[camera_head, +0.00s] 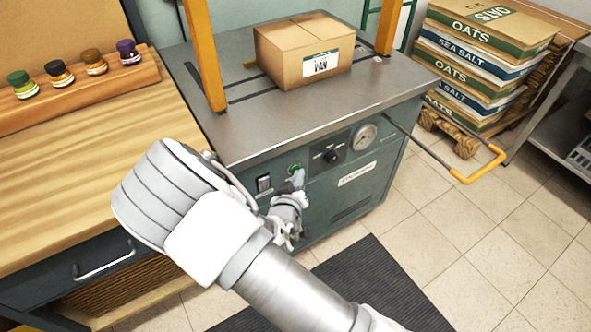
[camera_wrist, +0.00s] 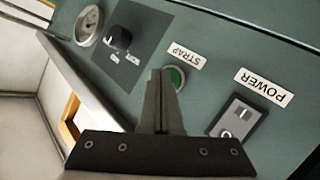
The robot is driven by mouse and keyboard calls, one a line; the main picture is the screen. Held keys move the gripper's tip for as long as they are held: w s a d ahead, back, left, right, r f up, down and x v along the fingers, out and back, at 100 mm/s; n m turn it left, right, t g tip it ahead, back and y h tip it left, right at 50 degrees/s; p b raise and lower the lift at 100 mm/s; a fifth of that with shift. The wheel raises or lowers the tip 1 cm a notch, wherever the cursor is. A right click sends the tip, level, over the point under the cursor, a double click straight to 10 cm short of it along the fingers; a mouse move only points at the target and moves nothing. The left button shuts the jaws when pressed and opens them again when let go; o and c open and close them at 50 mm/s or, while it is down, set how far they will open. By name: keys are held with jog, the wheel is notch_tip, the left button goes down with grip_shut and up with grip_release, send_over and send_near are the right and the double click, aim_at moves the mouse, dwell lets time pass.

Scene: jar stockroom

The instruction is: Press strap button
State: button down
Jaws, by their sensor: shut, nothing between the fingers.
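The green strap button (camera_head: 294,168) is on the front panel of the dark green strapping machine (camera_head: 352,203). In the wrist view the button (camera_wrist: 177,76) sits beside its STRAP label (camera_wrist: 187,56), partly hidden by my fingers. My gripper (camera_head: 299,175) is shut and empty, its fingertips right in front of the button. In the wrist view the closed fingers (camera_wrist: 160,74) overlap the button's left edge. I cannot tell whether the tips touch it. A cardboard box (camera_head: 305,52) labelled VAN sits on the machine's top between orange uprights.
The power switch (camera_wrist: 235,121) is close beside the button; a dial knob (camera_wrist: 120,38) and a gauge (camera_wrist: 89,25) are on its other side. An orange handle (camera_head: 480,168) juts out right. A wooden counter (camera_head: 90,150) with small jars is left. Stacked sacks (camera_head: 480,60) stand back right.

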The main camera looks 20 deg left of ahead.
jog(key=shift+w+a, duration=0.15)
jog(key=shift+a, duration=0.05)
dwell(0.4)
jog(key=shift+d, duration=0.1)
jog(key=shift+s+d, duration=0.55)
jog(key=shift+s, duration=0.05)
jog(key=shift+s+d, duration=0.8)
jog(key=shift+d, duration=0.2)
jog(key=shift+s+d, duration=0.8)
jog(key=shift+d, duration=0.15)
jog(key=shift+r, duration=0.1)
